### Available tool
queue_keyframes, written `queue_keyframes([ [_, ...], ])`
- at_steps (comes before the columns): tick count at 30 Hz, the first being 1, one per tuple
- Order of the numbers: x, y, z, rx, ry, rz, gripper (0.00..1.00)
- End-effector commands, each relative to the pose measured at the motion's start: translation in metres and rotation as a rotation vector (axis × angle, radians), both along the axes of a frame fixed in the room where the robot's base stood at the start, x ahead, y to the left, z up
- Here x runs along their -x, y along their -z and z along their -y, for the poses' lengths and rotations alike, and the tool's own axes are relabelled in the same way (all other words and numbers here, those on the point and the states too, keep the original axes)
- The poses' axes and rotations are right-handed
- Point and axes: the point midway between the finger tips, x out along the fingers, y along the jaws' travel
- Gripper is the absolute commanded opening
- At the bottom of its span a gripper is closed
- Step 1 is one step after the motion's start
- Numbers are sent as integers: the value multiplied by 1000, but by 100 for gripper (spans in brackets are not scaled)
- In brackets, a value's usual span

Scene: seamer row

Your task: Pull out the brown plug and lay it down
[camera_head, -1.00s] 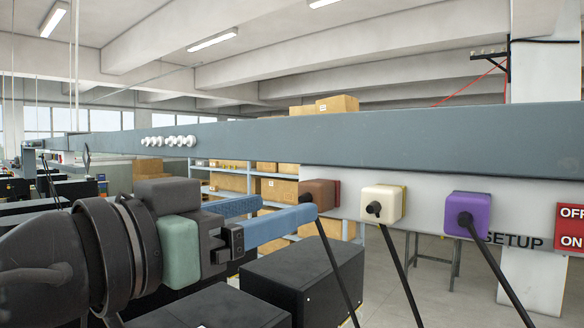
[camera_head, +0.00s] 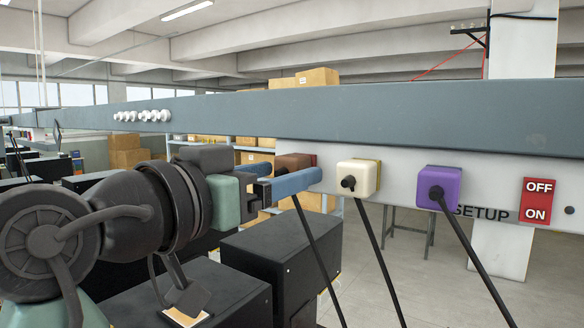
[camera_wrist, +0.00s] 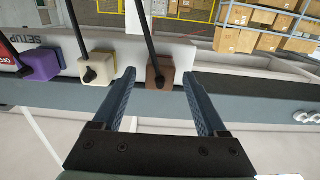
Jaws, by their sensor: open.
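The brown plug (camera_head: 295,160) sits at the left end of a row on the pale strip under the grey beam, its black cable hanging down. In the wrist view the brown plug (camera_wrist: 160,69) lies between my fingertips, with a small gap showing on each side. My gripper (camera_head: 294,170) is open, its blue fingers reaching the plug from the left in the head view. The near finger hides the plug's lower part there. In the wrist view my gripper (camera_wrist: 160,77) holds nothing.
The cream plug (camera_head: 358,177) and purple plug (camera_head: 438,187) sit to the right, each with a hanging cable. A red OFF/ON sign (camera_head: 538,201) is farther right. The long grey beam (camera_head: 400,117) runs above. Black boxes (camera_head: 280,254) stand below my gripper.

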Motion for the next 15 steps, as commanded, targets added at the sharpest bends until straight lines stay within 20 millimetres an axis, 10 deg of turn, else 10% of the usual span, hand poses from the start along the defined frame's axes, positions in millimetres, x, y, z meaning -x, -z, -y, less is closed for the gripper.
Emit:
queue_keyframes([
  [15,-21,-1,15,0,-1,3,75],
])
